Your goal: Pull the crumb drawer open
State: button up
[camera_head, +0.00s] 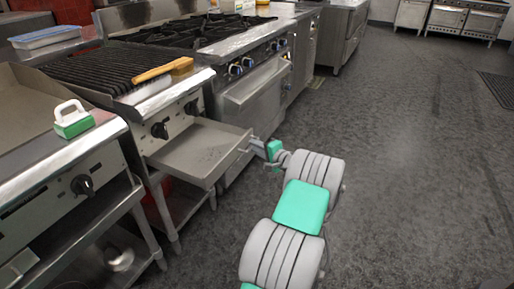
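The crumb drawer (202,149) is a shallow grey metal tray under the charbroiler (150,105). It stands out from the front of the unit, with its flat, speckled inside showing. My gripper (250,150) is at the drawer's outer right end, at or against its front edge. My arm reaches it from the lower right. The fingers are small and partly hidden, so I cannot tell whether they close on the drawer's handle or edge.
A griddle (60,165) with a green and white scrubber (73,121) on it stands at the left. A wooden-handled brush (163,70) lies on the grill. A range with an oven (255,98) stands beyond the drawer. The floor (410,150) at right is clear.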

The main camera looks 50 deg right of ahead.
jog(key=shift+o, duration=1.2)
jog(key=p+v, duration=0.1)
jog(key=v, duration=0.7)
jog(key=shift+p, duration=0.4)
